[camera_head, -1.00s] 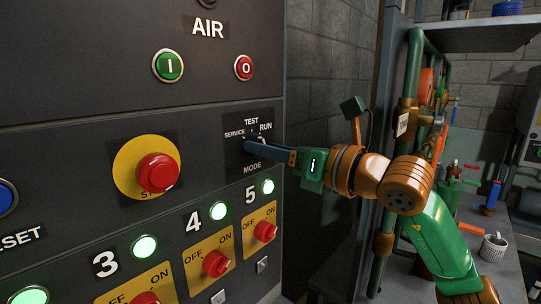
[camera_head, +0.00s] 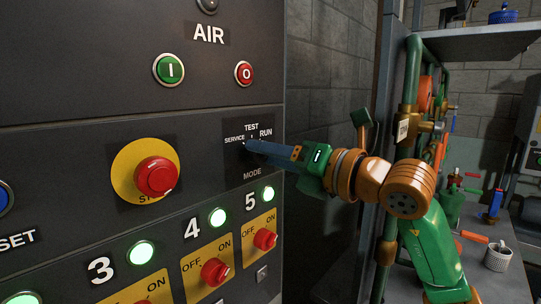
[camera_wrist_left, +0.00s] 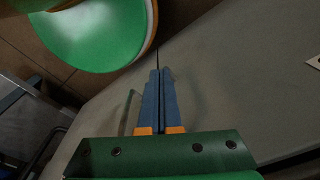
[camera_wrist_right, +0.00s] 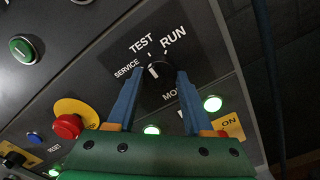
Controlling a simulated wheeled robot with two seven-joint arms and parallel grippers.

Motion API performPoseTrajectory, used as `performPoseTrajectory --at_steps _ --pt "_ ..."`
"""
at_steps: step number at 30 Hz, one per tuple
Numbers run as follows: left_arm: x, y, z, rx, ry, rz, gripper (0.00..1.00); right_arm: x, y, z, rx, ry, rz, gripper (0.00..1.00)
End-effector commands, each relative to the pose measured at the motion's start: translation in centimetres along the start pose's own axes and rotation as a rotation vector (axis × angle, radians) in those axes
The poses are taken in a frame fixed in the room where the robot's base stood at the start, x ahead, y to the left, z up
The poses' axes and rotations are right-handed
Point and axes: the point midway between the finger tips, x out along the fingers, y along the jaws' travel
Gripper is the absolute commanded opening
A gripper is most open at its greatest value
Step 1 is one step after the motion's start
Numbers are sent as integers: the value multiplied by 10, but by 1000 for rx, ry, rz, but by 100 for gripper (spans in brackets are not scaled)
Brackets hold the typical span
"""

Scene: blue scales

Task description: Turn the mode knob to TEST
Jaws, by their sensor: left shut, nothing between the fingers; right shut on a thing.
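The mode knob (camera_wrist_right: 158,84) is a dark round knob on a black plate labelled SERVICE, TEST, RUN and MODE. My right gripper (camera_head: 252,147) is at the knob, its blue fingers on either side of it in the right wrist view and shut on it. A short white mark shows on the knob there, but I cannot tell for sure which label it points at. In the head view the fingers hide most of the knob. My left gripper (camera_wrist_left: 161,74) is shut and empty in the left wrist view, away from the knob.
On the panel, a red stop button (camera_head: 156,177) on a yellow disc is left of the knob. Red OFF/ON switches (camera_head: 265,239) with lit green lamps (camera_head: 268,194) are below. Green and red AIR buttons (camera_head: 244,73) are above. Pipes and a bench stand at right.

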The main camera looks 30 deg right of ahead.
Motion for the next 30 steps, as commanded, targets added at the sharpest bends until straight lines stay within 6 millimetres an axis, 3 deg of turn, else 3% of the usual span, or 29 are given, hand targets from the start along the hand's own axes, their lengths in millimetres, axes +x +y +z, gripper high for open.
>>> performPoseTrajectory --at_steps 7,8,11,20,30 --pt "0 0 0 0 0 0 0 0 1 2 -1 -6 4 0" --pt "0 0 0 0 0 0 0 0 1 2 -1 -6 4 54" --pt "0 0 0 0 0 0 0 0 1 2 -1 -5 3 81" --pt "1 0 0 0 0 0 0 -2 0 0 -1 -3 1 82" --pt "30 0 2 0 0 0 0 -63 -2 -1 -3 -6 0 82"
